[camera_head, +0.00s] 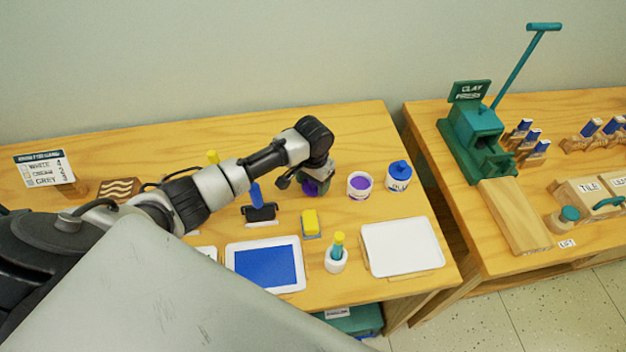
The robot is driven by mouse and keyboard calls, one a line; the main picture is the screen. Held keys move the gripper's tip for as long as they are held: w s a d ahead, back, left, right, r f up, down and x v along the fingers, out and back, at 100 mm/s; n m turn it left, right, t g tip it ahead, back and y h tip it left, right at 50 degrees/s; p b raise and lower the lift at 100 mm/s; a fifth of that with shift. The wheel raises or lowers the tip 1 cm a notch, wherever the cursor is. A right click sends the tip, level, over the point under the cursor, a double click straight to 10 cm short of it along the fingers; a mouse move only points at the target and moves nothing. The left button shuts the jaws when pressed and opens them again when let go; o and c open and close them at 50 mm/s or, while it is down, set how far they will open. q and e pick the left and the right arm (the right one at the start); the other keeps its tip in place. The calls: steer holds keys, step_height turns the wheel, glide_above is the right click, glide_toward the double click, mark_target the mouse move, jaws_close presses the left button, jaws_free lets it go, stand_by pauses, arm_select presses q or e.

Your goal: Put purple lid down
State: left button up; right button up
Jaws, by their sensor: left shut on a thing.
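My left arm reaches in from the left over the wooden table. Its gripper (312,184) points down and is shut on the purple lid (311,187), which shows only in part beneath the wrist. I cannot tell whether the lid touches the table. Just to the right stands an open white jar (360,192) with purple paint showing inside. My right gripper is not in view.
A white jar with a blue lid (398,176) stands right of the open jar. A second table (530,265) holds a green clay press (474,135).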

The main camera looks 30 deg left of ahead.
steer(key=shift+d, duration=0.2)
arm_select(q)
steer(key=o, duration=0.9)
steer(key=shift+f, duration=0.15)
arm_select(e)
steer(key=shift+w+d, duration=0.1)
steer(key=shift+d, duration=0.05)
arm_select(q)
step_height(320, 180, up, 12)
steer(key=shift+r, duration=0.2)
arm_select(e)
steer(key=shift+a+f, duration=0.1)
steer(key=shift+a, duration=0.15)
